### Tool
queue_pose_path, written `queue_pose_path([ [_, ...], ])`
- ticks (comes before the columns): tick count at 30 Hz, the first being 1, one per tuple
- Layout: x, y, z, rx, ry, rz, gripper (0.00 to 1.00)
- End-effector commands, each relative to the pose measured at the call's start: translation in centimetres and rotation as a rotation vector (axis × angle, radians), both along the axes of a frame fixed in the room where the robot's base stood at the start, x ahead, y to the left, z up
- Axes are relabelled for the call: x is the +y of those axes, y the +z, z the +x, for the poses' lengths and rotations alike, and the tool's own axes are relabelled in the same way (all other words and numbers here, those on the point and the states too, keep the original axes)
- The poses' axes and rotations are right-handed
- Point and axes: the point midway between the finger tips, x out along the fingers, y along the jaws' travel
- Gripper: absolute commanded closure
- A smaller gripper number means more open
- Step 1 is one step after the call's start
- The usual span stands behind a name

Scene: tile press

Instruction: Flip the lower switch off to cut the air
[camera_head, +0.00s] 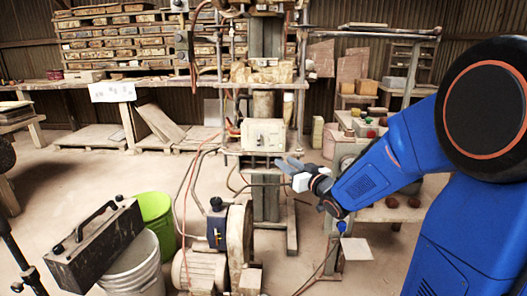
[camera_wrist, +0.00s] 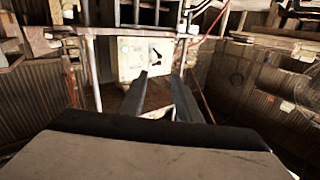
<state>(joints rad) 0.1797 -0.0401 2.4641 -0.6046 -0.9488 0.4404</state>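A pale control box (camera_head: 263,134) is mounted on the press frame in the middle of the head view. The wrist view shows its front face (camera_wrist: 133,62) beyond my fingers, with a green spot at its upper left. A small black switch lever (camera_wrist: 156,51) is on the right part of that face. A second dark lever (camera_wrist: 153,77) sits lower, between my fingertips in the picture; its exact position is too small to tell. My gripper (camera_head: 285,164) is just below and right of the box. Its fingers (camera_wrist: 159,77) are apart with nothing between them, and contact with a switch is not visible.
A bench (camera_head: 365,213) with small items stands on the right, below my arm. Hoses and cables run around the press frame. Floor at left is partly clear.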

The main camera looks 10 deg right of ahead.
Motion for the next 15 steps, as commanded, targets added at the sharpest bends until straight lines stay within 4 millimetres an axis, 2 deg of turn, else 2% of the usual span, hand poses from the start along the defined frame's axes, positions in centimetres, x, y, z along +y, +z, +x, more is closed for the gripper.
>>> queue_pose_path([
  [5,0.5,0.0,1.7,0.000,0.002,0.000,0.69],
  [15,2.3,-0.1,7.3,0.001,0.001,0.000,0.69],
])
